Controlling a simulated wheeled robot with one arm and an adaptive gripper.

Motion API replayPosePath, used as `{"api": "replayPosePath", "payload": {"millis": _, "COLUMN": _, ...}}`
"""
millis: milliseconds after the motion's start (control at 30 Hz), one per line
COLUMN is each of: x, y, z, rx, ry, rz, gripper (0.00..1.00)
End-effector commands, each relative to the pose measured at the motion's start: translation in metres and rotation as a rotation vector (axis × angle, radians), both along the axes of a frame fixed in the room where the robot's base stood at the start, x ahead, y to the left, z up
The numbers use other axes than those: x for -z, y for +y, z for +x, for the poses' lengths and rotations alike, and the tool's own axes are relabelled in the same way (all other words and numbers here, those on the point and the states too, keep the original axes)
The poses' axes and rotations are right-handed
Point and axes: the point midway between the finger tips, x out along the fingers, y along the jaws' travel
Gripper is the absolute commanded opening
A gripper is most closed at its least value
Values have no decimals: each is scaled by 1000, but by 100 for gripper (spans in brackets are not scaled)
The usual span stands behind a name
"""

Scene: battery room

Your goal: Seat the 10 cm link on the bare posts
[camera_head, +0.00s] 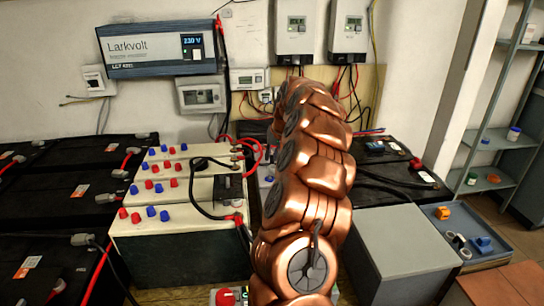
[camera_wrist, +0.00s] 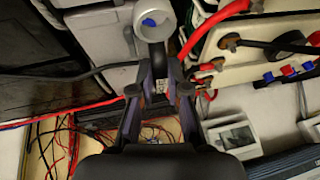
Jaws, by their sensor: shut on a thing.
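In the wrist view my gripper (camera_wrist: 158,82) is shut on a dark piece that ends in a pale grey ring (camera_wrist: 141,29), which I take to be the link. A blue cap or post shows through the ring's hole; I cannot tell whether the ring is around it or above it. The link's other end is hidden. In the head view my copper-coloured arm hides the gripper and the link. White-topped batteries (camera_head: 165,234) carry red and blue caps, left of my arm. I cannot make out which posts are bare.
A red cable (camera_wrist: 213,28) runs close to my fingers. Black cables (camera_head: 207,209) cross the battery tops. Dark batteries (camera_head: 75,185) stand at the left. A grey box (camera_head: 400,245) and a blue tray (camera_head: 500,243) with small parts are at the right. Meters hang on the wall.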

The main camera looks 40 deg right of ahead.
Motion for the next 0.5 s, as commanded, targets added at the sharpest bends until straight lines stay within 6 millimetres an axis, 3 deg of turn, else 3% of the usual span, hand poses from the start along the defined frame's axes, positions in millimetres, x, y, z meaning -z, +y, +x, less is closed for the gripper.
{"api": "replayPosePath", "payload": {"millis": 500, "x": 37, "y": 0, "z": -2, "rx": 0, "ry": 3, "rz": 3, "gripper": 0}}
